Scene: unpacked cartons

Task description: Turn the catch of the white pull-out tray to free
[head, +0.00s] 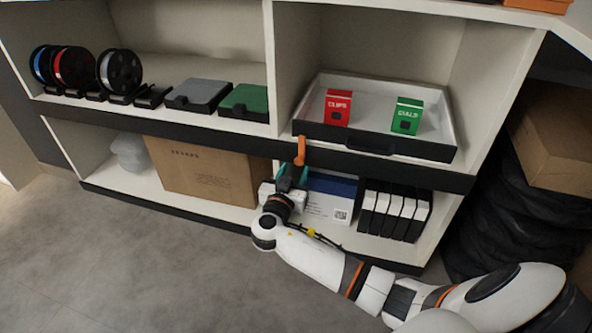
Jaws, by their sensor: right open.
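The white pull-out tray (365,88) sits in the upper right bay of the shelf, with a dark front and a dark handle (370,148). It holds a red box (338,107) and a green box (406,116). An orange catch (300,151) hangs upright at the left end of the tray's front. My right gripper (293,174) is open just below the catch, its fingers close to the catch's lower end. I cannot tell whether they touch it. My left gripper is not in view.
Spools (75,68), a grey case (198,94) and a green case (245,101) stand in the upper left bay. A cardboard carton (203,172), a blue-and-white box (331,198) and black-and-white binders (396,211) fill the lower shelf. Dark tyres and a carton (555,135) stand right.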

